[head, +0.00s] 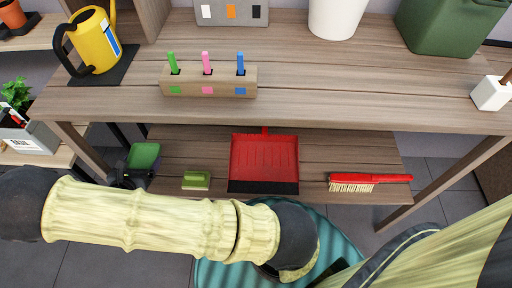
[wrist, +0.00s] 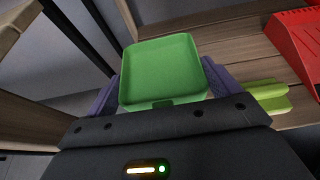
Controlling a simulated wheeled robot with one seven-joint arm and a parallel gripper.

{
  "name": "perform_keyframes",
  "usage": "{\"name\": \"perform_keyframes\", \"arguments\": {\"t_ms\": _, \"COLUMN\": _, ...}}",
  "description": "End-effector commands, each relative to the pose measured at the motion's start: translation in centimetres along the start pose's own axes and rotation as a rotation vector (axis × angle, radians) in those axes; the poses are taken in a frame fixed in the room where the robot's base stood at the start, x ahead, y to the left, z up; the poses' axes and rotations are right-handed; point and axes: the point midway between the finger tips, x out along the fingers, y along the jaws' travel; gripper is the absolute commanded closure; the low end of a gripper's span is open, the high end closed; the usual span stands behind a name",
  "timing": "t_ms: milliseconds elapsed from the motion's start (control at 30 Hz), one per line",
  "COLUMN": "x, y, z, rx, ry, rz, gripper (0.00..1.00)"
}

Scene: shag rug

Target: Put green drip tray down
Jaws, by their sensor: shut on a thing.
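The green drip tray (head: 144,156) is a shallow square dish with a raised rim. It shows large in the wrist view (wrist: 163,70), between the two purple fingers. My gripper (head: 134,176) is shut on the tray, at the left end of the lower shelf (head: 310,146). In the wrist view my gripper (wrist: 163,85) holds the tray with its open side towards the camera. The tray's underside is hidden, so I cannot tell whether it touches the shelf.
The tabletop (head: 330,85) is above the shelf, and a table leg (head: 84,152) stands left of the tray.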

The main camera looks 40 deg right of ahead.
Motion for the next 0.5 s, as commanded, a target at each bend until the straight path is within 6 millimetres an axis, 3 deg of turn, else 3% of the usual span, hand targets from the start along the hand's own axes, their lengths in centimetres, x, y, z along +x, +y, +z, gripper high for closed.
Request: {"name": "perform_keyframes", "arguments": {"t_ms": 500, "x": 0.32, "y": -0.05, "z": -0.62, "rx": -0.001, "ry": 0.000, "rz": -0.001, "gripper": 0.33}}
